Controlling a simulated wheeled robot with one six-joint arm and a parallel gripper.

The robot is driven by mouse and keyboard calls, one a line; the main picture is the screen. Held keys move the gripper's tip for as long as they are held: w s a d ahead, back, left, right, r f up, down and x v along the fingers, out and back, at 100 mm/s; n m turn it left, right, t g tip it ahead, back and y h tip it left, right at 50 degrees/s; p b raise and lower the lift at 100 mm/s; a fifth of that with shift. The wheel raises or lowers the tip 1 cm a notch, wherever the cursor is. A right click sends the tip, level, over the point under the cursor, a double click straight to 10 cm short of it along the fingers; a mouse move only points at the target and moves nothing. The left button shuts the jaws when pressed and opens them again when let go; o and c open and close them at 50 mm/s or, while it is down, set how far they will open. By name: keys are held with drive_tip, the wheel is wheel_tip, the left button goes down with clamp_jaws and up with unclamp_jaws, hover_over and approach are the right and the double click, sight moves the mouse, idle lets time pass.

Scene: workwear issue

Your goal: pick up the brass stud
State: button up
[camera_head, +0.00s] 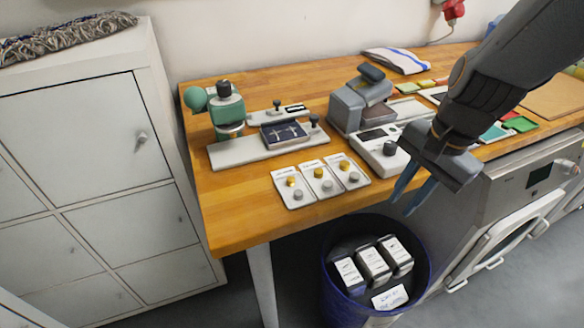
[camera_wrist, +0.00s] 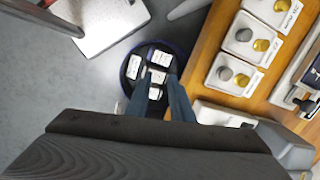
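Three gold-coloured brass studs sit in small white trays near the table's front edge: a left one (camera_head: 291,181), a middle one (camera_head: 318,172) and a right one (camera_head: 344,165). Each tray also holds a grey stud, such as the left one (camera_head: 298,194). In the wrist view, brass studs (camera_wrist: 262,45) (camera_wrist: 241,80) show at the upper right, beside grey ones. My gripper (camera_head: 402,207) is to the right of the trays, beyond the table's front edge. Its two fingers (camera_wrist: 163,85) are apart with nothing between them. The pictures do not single out one brass stud.
A blue bin (camera_head: 327,270) with several labelled packs stands on the floor below my gripper. A green-knobbed press (camera_head: 226,108), a grey machine (camera_head: 359,101) and a white box with a dark knob (camera_head: 376,156) stand behind the trays. Grey lockers (camera_head: 90,140) are at left.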

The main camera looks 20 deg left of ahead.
sight(291, 179)
drive_tip(key=a+r+m+y+p, duration=0.15)
drive_tip(key=a+r+m, duration=0.3)
drive_tip(key=a, duration=0.55)
drive_tip(key=a+r+m+y+p, duration=0.1)
drive_tip(key=a+r+m+p, duration=0.3)
drive_tip(key=a, duration=0.5)
drive_tip(key=shift+m, duration=0.65)
drive_tip(key=x, duration=0.8)
drive_tip(key=shift+s+a+f, duration=0.2)
drive_tip(key=shift+a+f, duration=0.05)
drive_tip(key=shift+a, duration=0.05)
clamp_jaws()
